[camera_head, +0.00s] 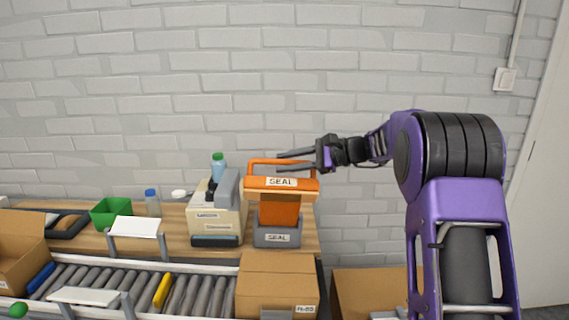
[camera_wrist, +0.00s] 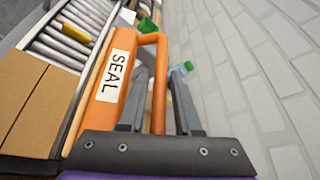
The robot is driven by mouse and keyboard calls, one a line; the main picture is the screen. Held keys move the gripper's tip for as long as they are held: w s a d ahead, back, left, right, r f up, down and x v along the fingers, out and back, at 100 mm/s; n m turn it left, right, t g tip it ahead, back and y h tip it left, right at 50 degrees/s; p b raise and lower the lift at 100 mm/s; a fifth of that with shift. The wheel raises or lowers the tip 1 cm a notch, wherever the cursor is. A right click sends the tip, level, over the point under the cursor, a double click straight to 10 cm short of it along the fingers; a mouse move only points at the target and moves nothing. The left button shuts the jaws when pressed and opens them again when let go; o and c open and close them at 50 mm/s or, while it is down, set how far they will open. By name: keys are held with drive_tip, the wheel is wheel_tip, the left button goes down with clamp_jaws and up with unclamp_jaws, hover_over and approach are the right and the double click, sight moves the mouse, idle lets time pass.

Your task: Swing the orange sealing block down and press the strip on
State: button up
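The orange sealing block (camera_head: 255,185), labelled SEAL, is raised on an orange upright above a grey base (camera_head: 277,238). Its orange bar handle (camera_head: 262,161) stands along its top. My gripper (camera_head: 279,160) is at the handle, coming in from the right. In the wrist view, its two fingers (camera_wrist: 158,75) are apart, and the handle bar (camera_wrist: 160,110) runs between them with gaps on both sides. The block with its SEAL label also shows there, left of the fingers (camera_wrist: 100,110). I cannot make out a strip under the block.
A closed cardboard box (camera_head: 277,280) stands on the roller conveyor (camera_head: 200,295) in front of the sealer. A beige machine (camera_head: 207,220) stands just left of it, with a green-capped bottle (camera_head: 218,167) behind. A green bin (camera_head: 110,212) is farther left. Another carton (camera_head: 360,290) is at lower right.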

drive_tip(key=shift+w+a+f, duration=0.1)
drive_tip(key=shift+w+a, duration=0.05)
drive_tip(key=shift+a, duration=0.2)
drive_tip(key=shift+c, duration=0.3)
clamp_jaws()
idle(0.9)
